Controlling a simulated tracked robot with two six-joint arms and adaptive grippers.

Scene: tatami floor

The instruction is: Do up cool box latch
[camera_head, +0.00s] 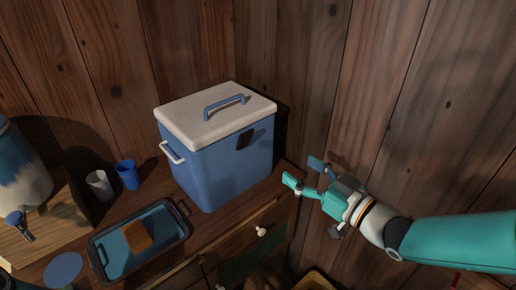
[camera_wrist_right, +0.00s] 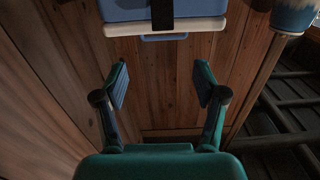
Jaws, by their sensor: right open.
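The cool box (camera_head: 215,165) is blue with a white lid (camera_head: 215,110) and a blue handle on top. The lid lies on the box. A dark latch (camera_head: 245,139) is on its right-hand face, just under the lid edge. In the right wrist view the latch (camera_wrist_right: 161,14) is a black strip crossing the lid rim (camera_wrist_right: 205,26) at the top; I cannot tell whether it is fastened. My right gripper (camera_head: 303,172) is open and empty, to the right of the cool box and apart from it. It also shows in the wrist view (camera_wrist_right: 161,84).
The box stands on a wooden cabinet (camera_head: 200,245) against plank walls. Left of it are a white cup (camera_head: 99,185), a blue cup (camera_head: 128,175), a dark-rimmed blue tray (camera_head: 165,250) holding an orange-brown item, and a blue-and-white dispenser (camera_head: 22,175). Space around my right gripper is clear.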

